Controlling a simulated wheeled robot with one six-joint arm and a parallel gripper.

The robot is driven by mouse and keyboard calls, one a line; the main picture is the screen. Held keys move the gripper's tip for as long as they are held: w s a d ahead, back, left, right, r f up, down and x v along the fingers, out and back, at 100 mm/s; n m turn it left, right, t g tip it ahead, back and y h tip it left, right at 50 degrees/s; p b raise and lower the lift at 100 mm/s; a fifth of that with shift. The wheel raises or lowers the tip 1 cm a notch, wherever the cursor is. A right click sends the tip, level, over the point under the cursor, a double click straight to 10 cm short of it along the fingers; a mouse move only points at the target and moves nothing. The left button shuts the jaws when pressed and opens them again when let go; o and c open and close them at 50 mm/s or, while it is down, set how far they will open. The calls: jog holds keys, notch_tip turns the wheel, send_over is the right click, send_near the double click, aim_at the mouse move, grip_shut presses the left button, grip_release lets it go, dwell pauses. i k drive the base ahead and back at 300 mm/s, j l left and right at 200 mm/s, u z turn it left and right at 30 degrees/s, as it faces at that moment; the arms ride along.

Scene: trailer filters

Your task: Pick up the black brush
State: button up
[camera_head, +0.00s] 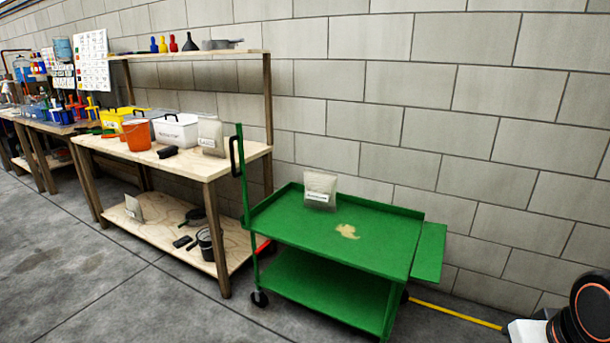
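A small dark object (167,152) lies near the front edge of the wooden workbench top (208,168), in front of the white bin. It looks like the black brush, but it is too small to be sure. Another small dark object (182,241) lies on the bench's lower shelf, and I cannot tell whether it is a brush. My gripper is not in view. A black and white part of my own arm shows at the lower right corner.
An orange bucket (137,135), a white bin (177,131) and a bag (211,134) stand on the bench. A green cart (300,232) stands right of it, bearing a bag (320,190) and a tan spill (347,231). The floor in front (130,305) is clear.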

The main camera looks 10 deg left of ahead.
aim_at(166, 151)
jog(key=i+j, duration=0.15)
jog(key=j, duration=0.45)
jog(key=i+j+z, duration=0.1)
jog(key=j, duration=0.45)
jog(key=i+j, duration=0.1)
jog(key=j, duration=0.5)
jog(key=i+j, duration=0.1)
jog(key=j, duration=0.5)
jog(key=i+z, duration=0.05)
